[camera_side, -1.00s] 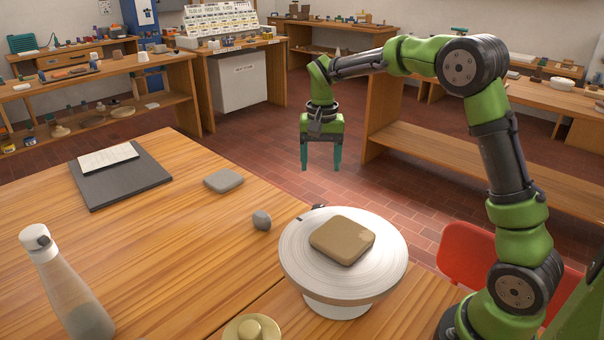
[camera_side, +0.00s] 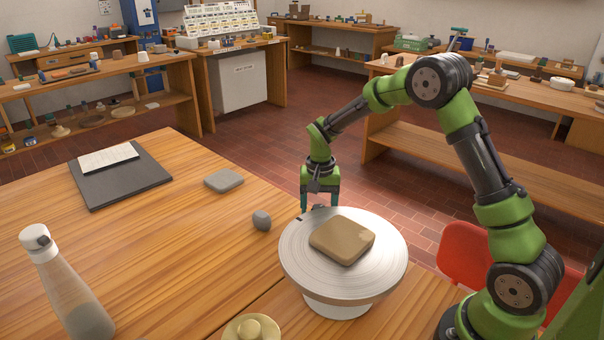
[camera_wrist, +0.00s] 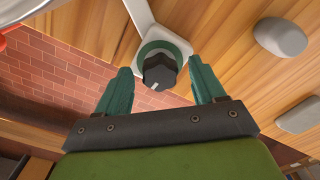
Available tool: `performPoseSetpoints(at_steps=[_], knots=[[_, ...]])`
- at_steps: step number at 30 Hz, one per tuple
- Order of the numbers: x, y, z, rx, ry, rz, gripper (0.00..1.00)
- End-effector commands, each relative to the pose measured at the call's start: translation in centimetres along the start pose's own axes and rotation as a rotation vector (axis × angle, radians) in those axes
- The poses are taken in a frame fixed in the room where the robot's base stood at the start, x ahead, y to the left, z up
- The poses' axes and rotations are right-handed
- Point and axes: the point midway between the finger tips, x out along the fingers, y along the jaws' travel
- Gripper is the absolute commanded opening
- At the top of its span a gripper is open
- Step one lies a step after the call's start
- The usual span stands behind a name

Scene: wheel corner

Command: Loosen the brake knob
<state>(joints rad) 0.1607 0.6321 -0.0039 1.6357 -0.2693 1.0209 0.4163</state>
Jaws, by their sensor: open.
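The brake knob (camera_wrist: 159,72) is dark, with a pale line on it, in the wrist view. A green ring (camera_wrist: 150,48) on a pale bracket (camera_wrist: 137,14) lies around or behind it. My gripper (camera_wrist: 160,66) is open, with one teal finger on each side of the knob and a visible gap to each. In the side view my gripper (camera_side: 320,203) is low behind the pale round wheel (camera_side: 298,268), at the table's far edge. The fingertips and the knob are mostly hidden there by the wheel's rim.
A tan clay block (camera_side: 341,240) lies on the wheel. A grey rounded lump (camera_side: 262,221) and a flat grey piece (camera_side: 223,180) lie left of it. A bottle (camera_side: 66,290) stands at the front left, and a red seat (camera_side: 468,250) is at the right.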

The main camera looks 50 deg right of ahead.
Motion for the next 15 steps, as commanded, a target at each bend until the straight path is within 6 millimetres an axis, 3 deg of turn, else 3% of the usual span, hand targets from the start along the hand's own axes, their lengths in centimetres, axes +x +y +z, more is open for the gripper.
performPoseSetpoints(at_steps=[2, 12, 15], knots=[[-0.01, 0.01, 0.0, 0.0, 0.0, 0.0, 0.69], [-0.05, 0.0, 0.0, -0.001, 0.0, 0.0, 0.17], [-0.05, 0.0, -0.01, -0.002, 0.0, 0.0, 0.12]])
